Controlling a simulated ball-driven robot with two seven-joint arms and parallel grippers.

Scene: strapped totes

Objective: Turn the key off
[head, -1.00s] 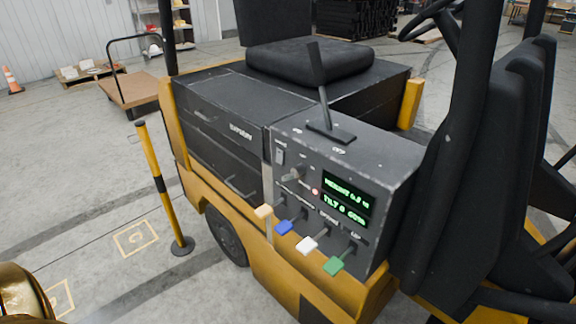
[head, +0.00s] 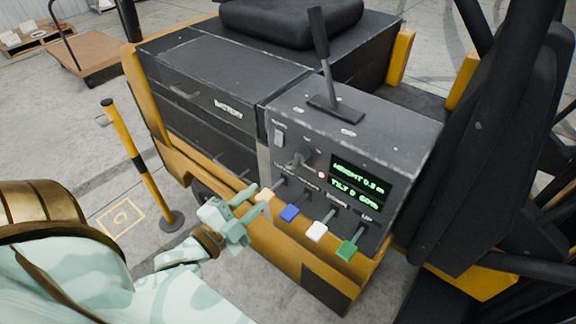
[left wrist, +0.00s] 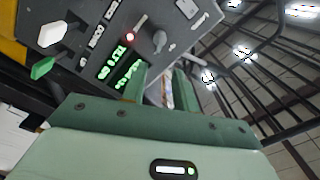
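The key (head: 298,160) is a small grey knob on the dark control panel (head: 390,160), below a small switch and left of a red light. It appears turned at a slant. In the left wrist view the grey knob (left wrist: 159,41) shows beyond the fingertips. My left gripper (head: 258,198), pale green, is open and empty. It is below and left of the key, near the yellow lever, apart from the key. In the left wrist view its two fingers (left wrist: 162,85) stand apart with a gap between them. My right gripper is not in view.
Yellow (head: 263,195), blue (head: 290,212), white (head: 317,231) and green (head: 347,249) levers stick out below the key. A lit green display (head: 360,182) is to its right. A black lever (head: 322,60) stands on top. A yellow-black post (head: 138,160) stands at left.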

